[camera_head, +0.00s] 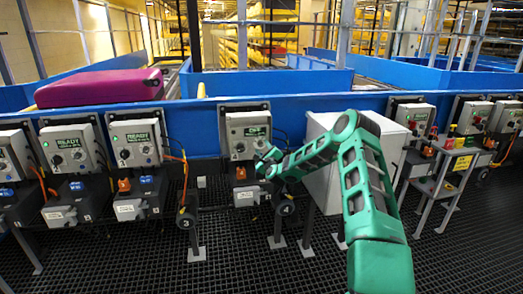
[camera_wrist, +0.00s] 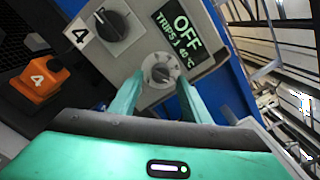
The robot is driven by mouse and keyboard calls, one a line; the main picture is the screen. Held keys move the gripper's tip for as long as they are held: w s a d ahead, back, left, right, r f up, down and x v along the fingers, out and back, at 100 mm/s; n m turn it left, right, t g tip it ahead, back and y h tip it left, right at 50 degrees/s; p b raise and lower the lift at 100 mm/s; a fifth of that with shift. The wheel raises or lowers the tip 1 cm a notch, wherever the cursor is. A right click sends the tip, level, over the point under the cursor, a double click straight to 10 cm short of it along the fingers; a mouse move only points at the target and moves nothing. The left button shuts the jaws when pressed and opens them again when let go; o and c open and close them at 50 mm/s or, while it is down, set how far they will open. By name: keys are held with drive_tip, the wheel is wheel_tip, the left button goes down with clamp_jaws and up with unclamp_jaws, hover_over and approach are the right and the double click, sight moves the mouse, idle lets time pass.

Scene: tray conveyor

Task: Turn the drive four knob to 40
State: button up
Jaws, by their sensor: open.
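The drive four box (camera_head: 250,133) is a grey box on the blue rail, with a small dark display in the head view. In the wrist view its face carries a "4" label (camera_wrist: 78,35), a black knob (camera_wrist: 113,24) and a pale grey dial (camera_wrist: 161,71) below a display (camera_wrist: 182,30) reading "OFF", with a smaller line under it. My gripper (camera_wrist: 160,90) is open, its two green fingers pointing at the pale dial, one toward each side. I cannot tell whether they touch it. In the head view my gripper (camera_head: 266,163) is at the box's lower right and hides part of it.
Similar boxes showing "READY" (camera_head: 69,142) stand to the left. An orange part marked 4 (camera_wrist: 38,82) sits beside the box. A large white cabinet (camera_head: 326,180) stands behind my arm. A magenta case (camera_head: 100,87) lies on the conveyor.

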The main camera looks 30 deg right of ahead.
drive_tip(key=shift+x, duration=0.95)
drive_tip(key=c, duration=1)
drive_tip(key=shift+d, duration=0.1)
